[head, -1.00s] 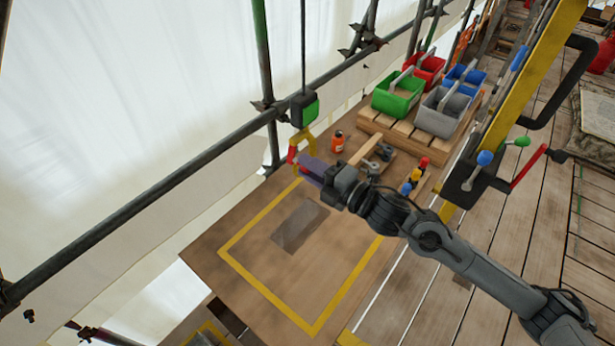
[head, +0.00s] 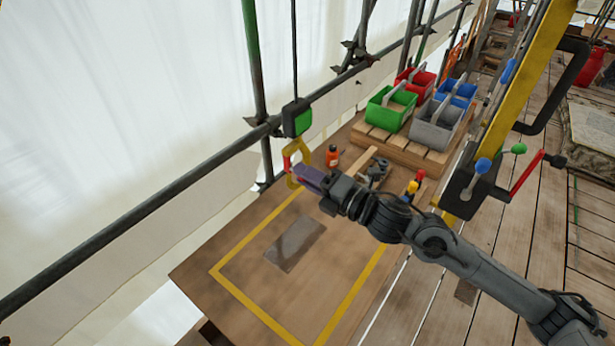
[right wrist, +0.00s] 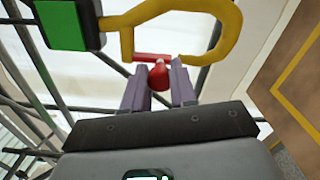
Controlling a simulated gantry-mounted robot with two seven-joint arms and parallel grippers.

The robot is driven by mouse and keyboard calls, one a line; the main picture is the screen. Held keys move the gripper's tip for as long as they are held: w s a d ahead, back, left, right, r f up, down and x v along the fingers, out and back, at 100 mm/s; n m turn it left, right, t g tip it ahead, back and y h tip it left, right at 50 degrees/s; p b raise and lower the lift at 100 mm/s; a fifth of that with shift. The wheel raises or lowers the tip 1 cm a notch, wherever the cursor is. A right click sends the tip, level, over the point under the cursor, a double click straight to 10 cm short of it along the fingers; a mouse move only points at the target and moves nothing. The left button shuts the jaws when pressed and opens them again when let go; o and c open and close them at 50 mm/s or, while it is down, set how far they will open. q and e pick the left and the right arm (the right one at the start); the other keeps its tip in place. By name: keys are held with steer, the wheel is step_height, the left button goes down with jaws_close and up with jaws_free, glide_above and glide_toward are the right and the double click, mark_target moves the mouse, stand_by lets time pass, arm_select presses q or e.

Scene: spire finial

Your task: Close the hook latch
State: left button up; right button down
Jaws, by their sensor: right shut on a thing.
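The yellow hook (head: 304,149) hangs below a green and black block (head: 297,118) on a cable. Its red latch (head: 287,160) shows on the left side of the hook. In the right wrist view the yellow hook (right wrist: 233,30) curves across the top, and the red latch bar (right wrist: 151,57) lies across the hook's mouth, close to its tip. A red knob (right wrist: 158,75) on the latch sits between the purple fingers of my right gripper (right wrist: 160,82), which is shut on it. My right gripper (head: 308,178) also shows in the head view. My left gripper is not in view.
Below is a wooden table (head: 225,262) with a yellow outline and a grey patch (head: 296,244). An orange bottle (head: 332,156) stands behind the gripper. Coloured bins (head: 391,108) sit on a pallet (head: 380,137). A scaffold rail (head: 130,207) runs close on the left.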

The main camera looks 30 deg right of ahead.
steer(key=c, duration=0.9)
jaws_free()
steer(key=b+v, duration=0.2)
steer(key=v, duration=0.8)
steer(key=shift+s+d, duration=0.15)
steer(key=shift+s, duration=0.15)
steer(key=shift+f, duration=0.1)
